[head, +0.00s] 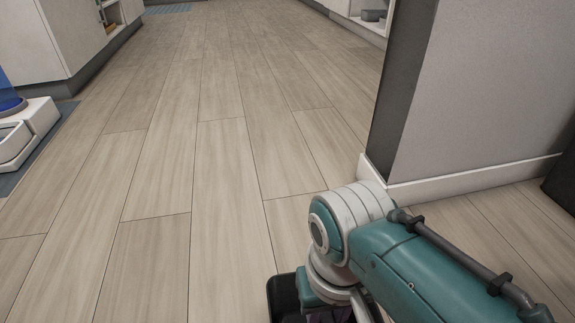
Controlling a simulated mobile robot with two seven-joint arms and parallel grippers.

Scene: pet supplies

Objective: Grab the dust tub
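No dust tub can be made out for certain in the head view. My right arm comes in from the lower right, bent at a white and teal joint near the bottom middle. Its gripper fingers are not visible, below the picture's edge or behind the arm. A dark rounded shape with a bit of purple shows under the arm at the bottom edge; I cannot tell what it is. My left arm and gripper are not in view.
A grey wall end (480,90) with a white skirting stands close on the right. A white cabinet (40,40) is at upper left. A white pet feeder with a blue container (30,128) sits on a grey mat at the left edge. Open wood floor (200,140) runs ahead between them.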

